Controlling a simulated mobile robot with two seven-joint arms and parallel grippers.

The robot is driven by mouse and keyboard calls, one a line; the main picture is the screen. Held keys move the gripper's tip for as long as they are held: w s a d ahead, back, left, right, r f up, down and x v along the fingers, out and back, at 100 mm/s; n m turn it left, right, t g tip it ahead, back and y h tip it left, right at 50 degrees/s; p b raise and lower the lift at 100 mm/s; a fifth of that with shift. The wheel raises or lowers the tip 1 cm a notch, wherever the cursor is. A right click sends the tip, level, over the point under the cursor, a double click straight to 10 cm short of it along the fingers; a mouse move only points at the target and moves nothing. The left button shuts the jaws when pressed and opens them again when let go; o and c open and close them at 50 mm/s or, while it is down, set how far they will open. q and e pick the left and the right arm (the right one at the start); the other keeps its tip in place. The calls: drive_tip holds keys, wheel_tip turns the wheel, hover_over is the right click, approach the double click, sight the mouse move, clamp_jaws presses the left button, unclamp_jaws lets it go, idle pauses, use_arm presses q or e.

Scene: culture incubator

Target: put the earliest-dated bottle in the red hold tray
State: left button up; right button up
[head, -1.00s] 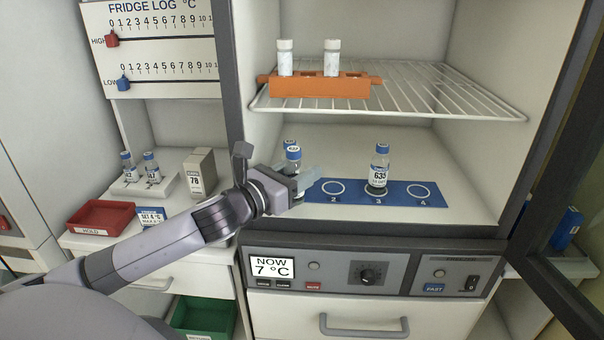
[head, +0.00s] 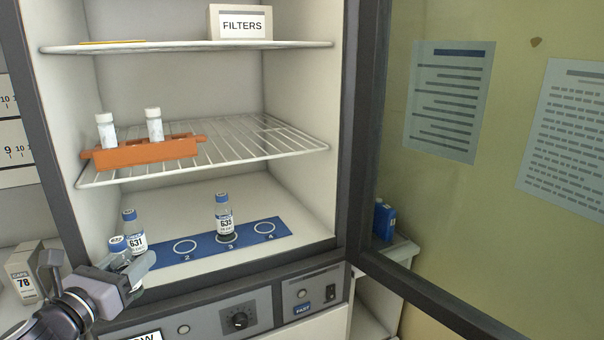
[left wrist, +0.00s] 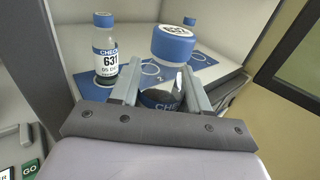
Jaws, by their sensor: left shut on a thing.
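My left gripper (head: 134,268) is shut on a small clear bottle with a blue cap (head: 118,245), at the front left of the incubator floor. In the left wrist view this bottle (left wrist: 172,48) stands between the fingers; its label is mostly hidden and no date is readable. A bottle marked 631 (head: 135,238) stands just behind it, and also shows at left in the left wrist view (left wrist: 105,62). A bottle marked 635 (head: 224,222) stands on spot 3 of the blue mat (head: 205,254). The red hold tray and my right gripper are out of view.
An orange rack (head: 150,153) with two white-capped vials sits on the wire shelf (head: 255,145) above. Spots 2 and 4 are empty. The open door (head: 366,160) stands at right. A box marked 78 (head: 25,272) stands outside at left.

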use_arm(q)
drive_tip(key=s+d+f+n+y, duration=0.1)
drive_tip(key=s+d+f+y, duration=0.1)
drive_tip(key=s+d+f, duration=0.6)
drive_tip(key=s+d, duration=0.2)
drive_tip(key=d, duration=0.3)
drive_tip(key=shift+s+n+y, duration=0.3)
